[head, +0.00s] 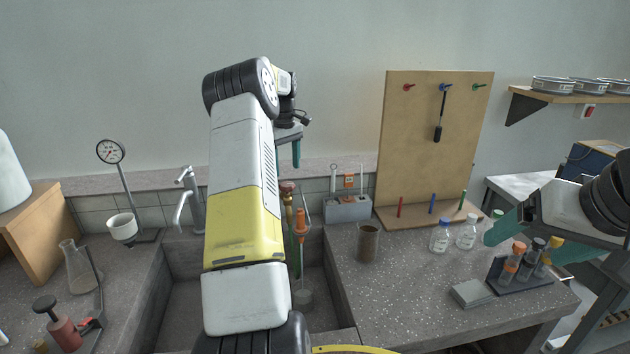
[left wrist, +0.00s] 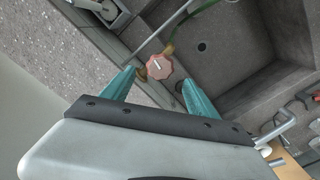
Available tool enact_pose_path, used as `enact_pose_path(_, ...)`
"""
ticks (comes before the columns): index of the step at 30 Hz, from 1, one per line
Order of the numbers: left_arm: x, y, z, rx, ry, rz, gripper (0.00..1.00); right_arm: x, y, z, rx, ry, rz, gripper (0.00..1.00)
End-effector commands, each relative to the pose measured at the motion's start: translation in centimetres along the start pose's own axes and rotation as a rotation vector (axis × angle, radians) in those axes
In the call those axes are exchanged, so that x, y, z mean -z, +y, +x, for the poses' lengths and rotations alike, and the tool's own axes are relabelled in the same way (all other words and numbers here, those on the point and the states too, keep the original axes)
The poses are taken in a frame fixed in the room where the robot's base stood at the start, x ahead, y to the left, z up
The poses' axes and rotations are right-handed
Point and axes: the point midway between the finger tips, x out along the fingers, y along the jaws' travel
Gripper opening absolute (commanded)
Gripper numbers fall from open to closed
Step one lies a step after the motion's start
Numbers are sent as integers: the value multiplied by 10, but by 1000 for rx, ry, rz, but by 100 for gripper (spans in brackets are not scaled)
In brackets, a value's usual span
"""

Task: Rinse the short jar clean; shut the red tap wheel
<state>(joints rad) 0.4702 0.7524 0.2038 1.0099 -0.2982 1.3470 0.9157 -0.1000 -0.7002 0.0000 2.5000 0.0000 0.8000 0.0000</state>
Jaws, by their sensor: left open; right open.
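The red tap wheel (head: 287,187) stands behind the sink, on a pipe with a green hose. It also shows in the left wrist view (left wrist: 160,66) as a faded red, lobed knob. My left gripper (head: 289,168) is open just above it; in the left wrist view its fingertips lie either side of the wheel, contact unclear. A short brown-stained jar (head: 368,243) stands upright on the bench right of the sink. My right gripper (head: 520,248) is open and empty above the right bench, by the tube rack. An orange nozzle (head: 300,225) hangs over the sink; a thin pale line runs below it, possibly water.
The grey sink (head: 178,300) is partly hidden by my left arm. A steel faucet (head: 188,200) stands left. A pegboard (head: 430,150), lidded bottles (head: 440,237), a tube rack (head: 525,282) and a grey block (head: 472,293) are right. The bench in front of the jar is clear.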

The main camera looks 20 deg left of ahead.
Motion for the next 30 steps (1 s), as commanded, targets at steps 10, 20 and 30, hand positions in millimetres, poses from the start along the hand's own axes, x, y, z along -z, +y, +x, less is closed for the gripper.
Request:
enact_pose_path(10,0,0,52,2,-2,1,68,0,0,0,0,0,0,84)
enact_pose_path(20,0,0,59,0,0,0,68,0,0,0,0,0,0,84)
enact_pose_path(30,0,0,59,0,0,1,11,0,0,0,0,0,0,84)
